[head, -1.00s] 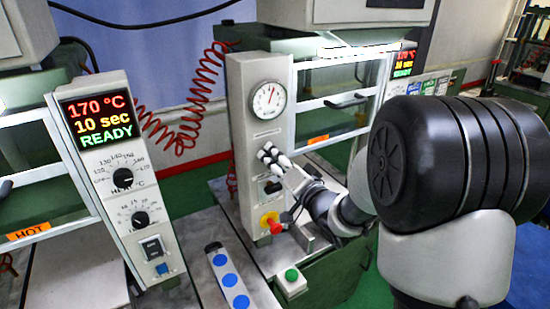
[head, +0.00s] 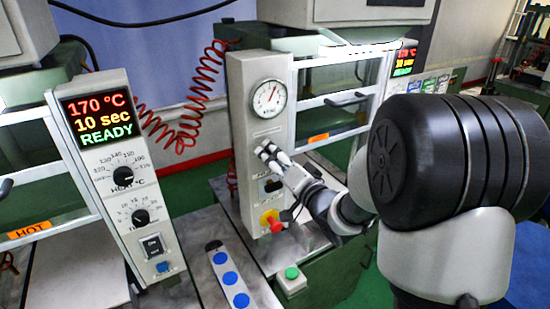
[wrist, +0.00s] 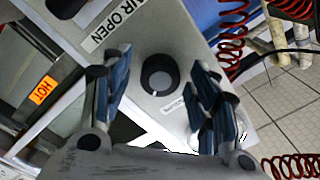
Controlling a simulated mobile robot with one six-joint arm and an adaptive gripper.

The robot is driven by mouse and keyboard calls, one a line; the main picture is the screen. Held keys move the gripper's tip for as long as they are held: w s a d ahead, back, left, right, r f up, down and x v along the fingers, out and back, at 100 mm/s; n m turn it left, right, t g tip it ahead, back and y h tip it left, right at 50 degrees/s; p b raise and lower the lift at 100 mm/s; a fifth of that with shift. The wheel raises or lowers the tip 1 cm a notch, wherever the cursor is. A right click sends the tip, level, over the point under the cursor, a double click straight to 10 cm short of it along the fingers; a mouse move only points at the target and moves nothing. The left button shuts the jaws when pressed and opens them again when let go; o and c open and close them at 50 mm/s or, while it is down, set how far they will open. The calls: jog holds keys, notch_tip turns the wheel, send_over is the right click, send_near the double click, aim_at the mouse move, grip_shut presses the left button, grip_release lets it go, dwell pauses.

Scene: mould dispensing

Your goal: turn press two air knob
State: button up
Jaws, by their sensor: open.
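The second press has a grey control panel (head: 249,165) with a round gauge (head: 268,98). My gripper (head: 267,151) is at the panel's face below the gauge. In the wrist view, a round black knob (wrist: 160,75) with a small white mark near its lower edge lies between the spread fingers of my gripper (wrist: 161,65). The fingers are open, on either side of the knob, with gaps to it. The knob stands near an "AIR OPEN" label (wrist: 112,24). In the head view my gripper hides the knob.
Below my gripper are a black switch (head: 270,186) and a red knob on a yellow plate (head: 275,225). The first press's panel (head: 118,170) with a lit display stands left. A blue-dotted strip (head: 229,279) and a green button box (head: 291,281) are lower down.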

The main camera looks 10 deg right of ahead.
jog(key=v, duration=0.7)
jog(key=shift+s, duration=0.3)
jog(key=s+d+n+g+h, duration=0.35)
jog(key=s+g+h, duration=0.4)
jog(key=s, duration=0.25)
jog(key=s+a+f+n+g, duration=0.1)
jog(key=s+a+g, duration=0.1)
jog(key=s, duration=0.7)
jog(key=s+a+f+n+g+y, duration=0.1)
jog(key=s+a+f+n+g, duration=0.1)
jog(key=s, duration=0.8)
jog(key=shift+s+a+g, duration=0.25)
jog(key=shift+a+g, duration=0.3)
jog(key=shift+a, duration=0.3)
